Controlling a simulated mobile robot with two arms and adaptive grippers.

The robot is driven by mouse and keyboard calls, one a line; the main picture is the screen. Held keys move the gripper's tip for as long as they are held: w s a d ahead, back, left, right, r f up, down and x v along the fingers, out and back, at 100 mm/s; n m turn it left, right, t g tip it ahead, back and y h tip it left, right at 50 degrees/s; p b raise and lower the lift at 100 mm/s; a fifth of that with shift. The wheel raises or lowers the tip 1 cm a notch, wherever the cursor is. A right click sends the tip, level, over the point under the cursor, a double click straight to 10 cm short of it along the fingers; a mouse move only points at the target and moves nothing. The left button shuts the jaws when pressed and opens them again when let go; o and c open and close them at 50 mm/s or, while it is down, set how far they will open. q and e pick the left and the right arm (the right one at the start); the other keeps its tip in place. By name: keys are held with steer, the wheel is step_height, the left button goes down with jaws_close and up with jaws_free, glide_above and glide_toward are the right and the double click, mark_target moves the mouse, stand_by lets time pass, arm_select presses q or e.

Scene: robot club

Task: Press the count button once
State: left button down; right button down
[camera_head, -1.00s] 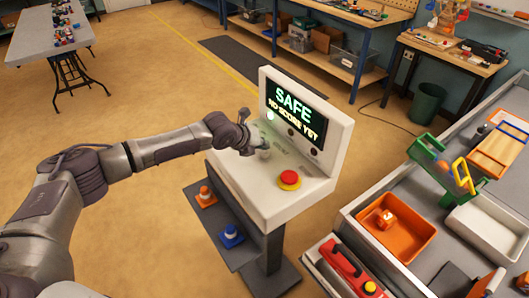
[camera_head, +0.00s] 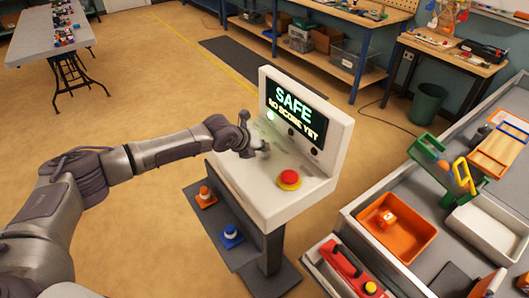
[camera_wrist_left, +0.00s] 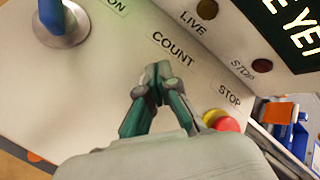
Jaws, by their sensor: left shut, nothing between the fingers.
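The white console (camera_head: 230,180) has a sloped panel and a dark screen (camera_head: 296,108) that reads SAFE in green, with a yellow line below. In the left wrist view the COUNT label (camera_wrist_left: 172,48) is on the panel just beyond my fingertips. No count button shows there; the spot below the label is covered by my gripper. My left gripper (camera_head: 264,149) is shut and empty over the panel, its fingertips together in the left wrist view (camera_wrist_left: 157,75). I cannot tell whether they touch the panel. My right gripper is not in view.
A red stop button (camera_head: 289,179) with a yellow base is on the panel's near right. A blue handle (camera_wrist_left: 52,15) on a round metal base stands at the panel's other side. A workbench with an orange tray (camera_head: 403,240) is at the right.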

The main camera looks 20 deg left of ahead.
mark_target(262, 153)
arm_select(q)
steer(key=shift+f, duration=0.35)
stand_by(0.3)
steer(key=shift+r+p, duration=0.75)
steer(key=shift+r, duration=0.25)
step_height(262, 153, up, 5)
steer(key=p, duration=0.4)
steer(key=shift+r, duration=0.1)
steer(key=shift+s, duration=0.1)
stand_by(0.5)
